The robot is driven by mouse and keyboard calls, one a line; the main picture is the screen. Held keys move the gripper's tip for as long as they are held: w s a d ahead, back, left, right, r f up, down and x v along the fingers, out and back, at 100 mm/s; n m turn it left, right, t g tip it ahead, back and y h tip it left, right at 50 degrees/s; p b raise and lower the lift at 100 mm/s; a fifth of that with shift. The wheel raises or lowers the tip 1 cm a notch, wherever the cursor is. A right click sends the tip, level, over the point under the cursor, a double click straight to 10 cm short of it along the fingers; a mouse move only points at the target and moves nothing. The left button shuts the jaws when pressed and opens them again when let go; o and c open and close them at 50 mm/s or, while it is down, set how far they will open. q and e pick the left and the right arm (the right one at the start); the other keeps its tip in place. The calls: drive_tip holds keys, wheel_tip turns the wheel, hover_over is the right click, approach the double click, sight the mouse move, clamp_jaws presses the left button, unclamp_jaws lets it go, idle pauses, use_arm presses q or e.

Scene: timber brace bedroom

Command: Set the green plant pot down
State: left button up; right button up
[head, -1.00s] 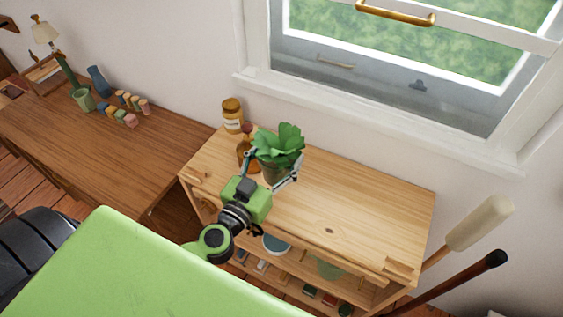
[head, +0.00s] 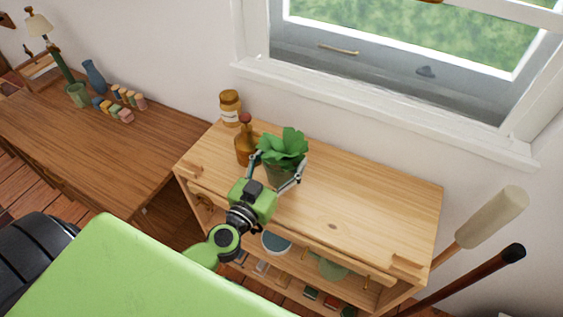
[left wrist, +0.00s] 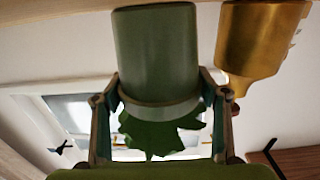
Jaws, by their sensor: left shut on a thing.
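The green plant pot (head: 281,175) with its leafy plant (head: 285,146) is upright over the top of the light wooden shelf unit (head: 365,208), near its left half. My left gripper (head: 279,171) is shut around the pot, one finger on each side. In the left wrist view, which is upside down, the pot (left wrist: 156,50) fills the middle between the fingers (left wrist: 160,95), and its leaves hang below in the picture. The pot's base is close to the wooden surface; I cannot tell whether it touches. My right gripper is not in view.
An amber bottle (head: 245,148) stands just left of the pot, with a honey-coloured jar (head: 231,108) behind it. Free shelf top lies to the right. A window (head: 400,75) is behind. A brown desk (head: 100,155) with small items adjoins on the left.

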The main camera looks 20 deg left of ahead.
use_arm(q)
drive_tip(key=shift+r, duration=0.15)
drive_tip(key=o, duration=1.8)
drive_tip(key=shift+f, duration=0.2)
drive_tip(key=shift+s+r, duration=0.1)
drive_tip(key=shift+r, duration=0.05)
